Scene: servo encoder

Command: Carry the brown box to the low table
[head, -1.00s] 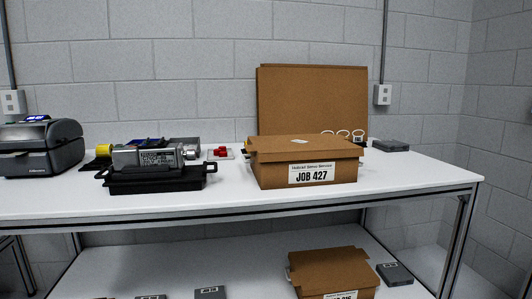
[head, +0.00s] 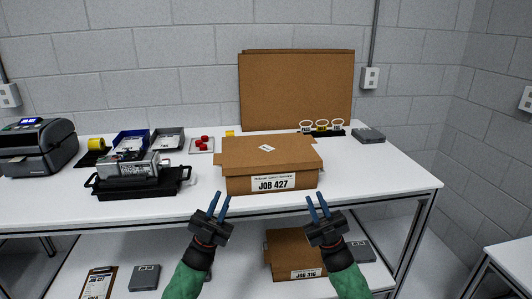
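The brown box (head: 268,158) marked JOB 427 sits closed on the white workbench (head: 400,180) near its front edge. My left gripper (head: 219,196) is in front of the bench, below and left of the box's front, with its blue fingers apart and nothing between them. My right gripper (head: 318,199) is below and right of the box's front, also open and empty. Neither gripper touches the box. A white table corner (head: 512,262) shows at the lower right; it looks lower than the bench.
A second brown box (head: 290,250), marked JOB 316, is on the lower shelf behind my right gripper. A black tray (head: 140,185) with a metal motor lies left of the box. A printer (head: 38,147), a ring stand (head: 322,131) and a cardboard sheet (head: 296,90) are also on the bench.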

